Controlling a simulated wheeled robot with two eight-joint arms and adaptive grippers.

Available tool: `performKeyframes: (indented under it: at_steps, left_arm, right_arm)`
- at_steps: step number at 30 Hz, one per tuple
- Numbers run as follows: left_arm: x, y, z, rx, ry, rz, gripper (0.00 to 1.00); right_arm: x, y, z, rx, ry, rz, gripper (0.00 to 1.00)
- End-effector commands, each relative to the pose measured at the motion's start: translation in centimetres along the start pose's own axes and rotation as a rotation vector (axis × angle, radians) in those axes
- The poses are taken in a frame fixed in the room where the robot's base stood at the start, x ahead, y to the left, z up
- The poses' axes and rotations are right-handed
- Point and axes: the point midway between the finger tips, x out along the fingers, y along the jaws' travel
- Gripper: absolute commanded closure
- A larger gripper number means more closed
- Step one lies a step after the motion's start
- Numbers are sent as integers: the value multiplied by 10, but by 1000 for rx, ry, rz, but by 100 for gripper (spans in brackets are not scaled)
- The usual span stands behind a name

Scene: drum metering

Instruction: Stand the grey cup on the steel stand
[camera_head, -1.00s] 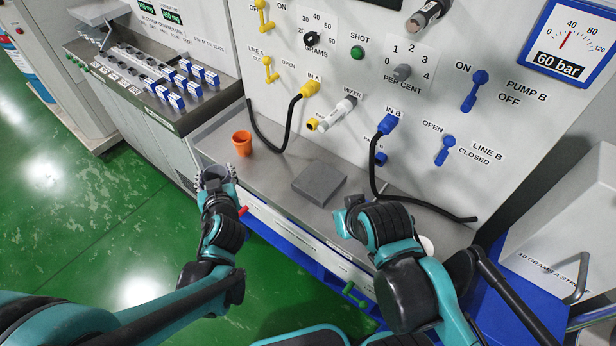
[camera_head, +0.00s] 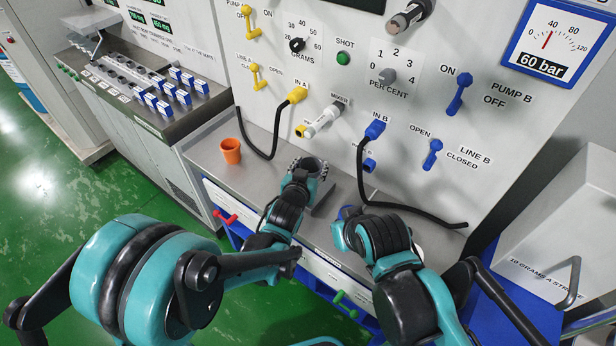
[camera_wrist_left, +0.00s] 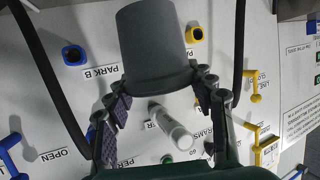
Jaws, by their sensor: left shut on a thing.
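The grey cup (camera_wrist_left: 155,45) is held between the two fingers of my left gripper (camera_head: 307,168), as the left wrist view shows. In the head view the cup's dark round mouth shows among the fingertips. The left gripper is over or just in front of the steel stand (camera_head: 326,199), a low grey block on the bench. The gripper and cup hide much of the stand, and I cannot tell whether the cup touches it. My right gripper (camera_head: 345,222) is near the bench's front edge, right of the stand; its fingers are too hidden to judge.
An orange cup (camera_head: 230,151) stands on the steel bench (camera_head: 262,150) to the left. Black hoses hang from the yellow IN A (camera_head: 297,95) and blue IN B (camera_head: 375,130) plugs; one lies along the bench at right. The mixer nozzle (camera_head: 322,121) juts out above the stand.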

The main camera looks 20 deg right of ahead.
Motion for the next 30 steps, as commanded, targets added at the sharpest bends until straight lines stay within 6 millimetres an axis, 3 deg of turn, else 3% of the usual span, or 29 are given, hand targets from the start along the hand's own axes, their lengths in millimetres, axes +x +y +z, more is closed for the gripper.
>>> performKeyframes:
  at_steps: [3, 6, 11, 18, 29, 30]
  left_arm:
    - [23, -10, 7, -1, 1, -2, 79]
    - [33, -14, 9, 0, 1, -1, 79]
    - [39, -15, 16, 0, 1, 0, 79]
    - [50, -15, 47, 0, 1, 0, 79]
    - [50, -15, 50, 0, 0, 0, 79]
    - [50, -15, 49, 0, 0, 0, 38]
  right_arm:
    - [8, 0, 6, 0, 0, 0, 100]
    - [9, 0, 7, 0, 0, 0, 100]
    - [13, 0, 9, 0, 0, 0, 100]
    - [27, 0, 19, 0, 0, 0, 100]
    - [28, 0, 20, 0, 0, 0, 100]
    - [28, 0, 20, 0, 0, 0, 100]
